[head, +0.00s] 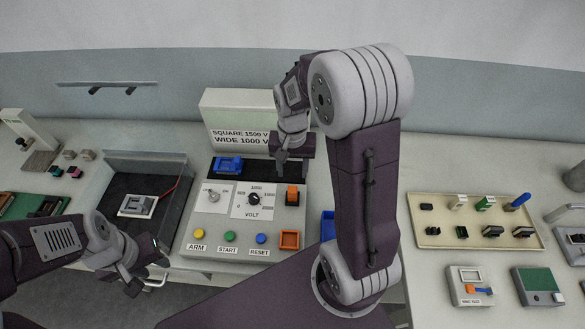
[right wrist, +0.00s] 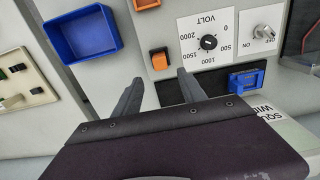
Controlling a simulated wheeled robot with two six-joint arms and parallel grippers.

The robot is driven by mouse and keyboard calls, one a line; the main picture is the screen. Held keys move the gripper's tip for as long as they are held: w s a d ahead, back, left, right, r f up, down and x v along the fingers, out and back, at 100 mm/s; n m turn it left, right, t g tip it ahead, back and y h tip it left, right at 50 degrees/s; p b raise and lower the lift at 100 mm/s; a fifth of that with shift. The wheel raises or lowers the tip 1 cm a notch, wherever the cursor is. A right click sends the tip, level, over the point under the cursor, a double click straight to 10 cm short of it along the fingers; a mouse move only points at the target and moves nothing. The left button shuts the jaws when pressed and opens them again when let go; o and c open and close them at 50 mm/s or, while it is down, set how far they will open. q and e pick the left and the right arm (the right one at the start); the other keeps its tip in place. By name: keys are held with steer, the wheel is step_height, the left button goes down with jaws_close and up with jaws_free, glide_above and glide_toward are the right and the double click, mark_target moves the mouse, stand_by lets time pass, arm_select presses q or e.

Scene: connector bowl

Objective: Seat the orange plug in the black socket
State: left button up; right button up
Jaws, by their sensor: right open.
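An orange block (head: 292,195) with a dark edge sits at the right of the grey control panel. It also shows in the right wrist view (right wrist: 160,59), beyond my right fingers. I cannot tell whether it is the plug or a switch. Small black connectors (head: 462,232) stand on the cream tray at the right; which one is the black socket is unclear. My right gripper (head: 282,163) is over the panel's back edge, open and empty in the right wrist view (right wrist: 158,88). My left gripper (head: 147,274) is low at the panel's left front, its fingers apart and empty.
The control panel (head: 205,243) has a dial, a toggle, coloured buttons and an orange square frame (head: 289,240). A blue bin (right wrist: 82,35) is beside it. The cream tray (head: 430,240) holds several connectors. A grey box (head: 176,166) with a device inside stands left.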

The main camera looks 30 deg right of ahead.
steer(key=s+a+f+n+t, duration=0.1)
steer(key=s+a+n, duration=0.4)
steer(key=s, duration=0.3)
steer(key=shift+s+f+n, duration=0.2)
steer(key=shift+f+n, duration=0.1)
steer(key=shift+n, duration=0.3)
